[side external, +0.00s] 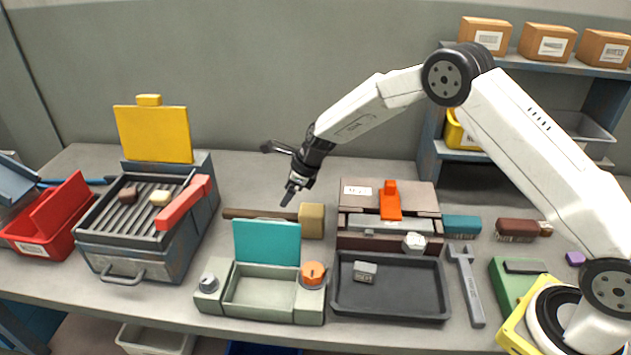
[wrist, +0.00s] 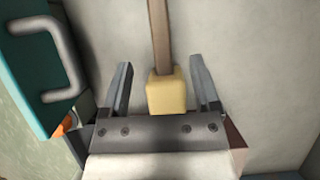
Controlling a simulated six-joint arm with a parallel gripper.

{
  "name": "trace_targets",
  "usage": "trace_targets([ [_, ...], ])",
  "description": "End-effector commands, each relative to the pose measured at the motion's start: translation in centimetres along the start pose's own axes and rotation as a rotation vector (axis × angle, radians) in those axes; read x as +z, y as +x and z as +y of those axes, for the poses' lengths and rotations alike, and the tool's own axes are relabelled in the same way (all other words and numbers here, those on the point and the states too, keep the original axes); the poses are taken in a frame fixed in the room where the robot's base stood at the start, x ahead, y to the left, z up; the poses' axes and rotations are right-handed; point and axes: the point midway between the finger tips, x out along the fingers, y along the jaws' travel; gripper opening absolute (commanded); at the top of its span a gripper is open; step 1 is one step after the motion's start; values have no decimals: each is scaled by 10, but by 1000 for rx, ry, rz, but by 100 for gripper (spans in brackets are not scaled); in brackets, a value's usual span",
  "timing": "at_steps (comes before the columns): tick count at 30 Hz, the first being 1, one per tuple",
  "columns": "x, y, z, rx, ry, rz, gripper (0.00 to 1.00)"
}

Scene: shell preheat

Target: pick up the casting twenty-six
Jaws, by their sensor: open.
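A small grey block (side external: 364,272) with a label on its front sits in the black tray (side external: 390,311); its marking is too small to read, so I cannot tell whether it is casting twenty-six. A pale, faceted lump (side external: 414,242) sits at the front right of the brown box. A brown block (side external: 128,194) and a cream block (side external: 160,198) lie on the ribbed grill. My gripper (side external: 279,174) is open and empty, raised above the bench behind the teal-lidded box. In the wrist view, my gripper (wrist: 162,78) has the mallet's head (wrist: 166,94) showing between its fingers, apparently below them.
The mallet (side external: 312,220) lies on the bench behind the open teal lid (side external: 267,243). The grill (side external: 140,240) has a raised yellow lid (side external: 153,134) and a red handle. A wrench (side external: 466,285) lies right of the black tray. A red bin (side external: 48,220) stands left.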

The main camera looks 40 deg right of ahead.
Motion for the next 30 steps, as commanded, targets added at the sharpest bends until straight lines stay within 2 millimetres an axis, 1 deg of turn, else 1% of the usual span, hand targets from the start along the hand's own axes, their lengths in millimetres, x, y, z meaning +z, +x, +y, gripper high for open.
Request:
trace_targets([
  [5,0,0,0,0,0,0,79],
  [6,0,0,0,0,0,0,92],
  [7,0,0,0,0,0,0,100],
  [14,0,0,0,0,0,0,100],
  [17,2,-4,0,0,0,-1,100],
  [20,8,-14,-1,-3,-2,-3,100],
  [23,17,-32,-1,-3,-3,-3,100],
  [30,47,-90,-1,-4,-3,-4,100],
])
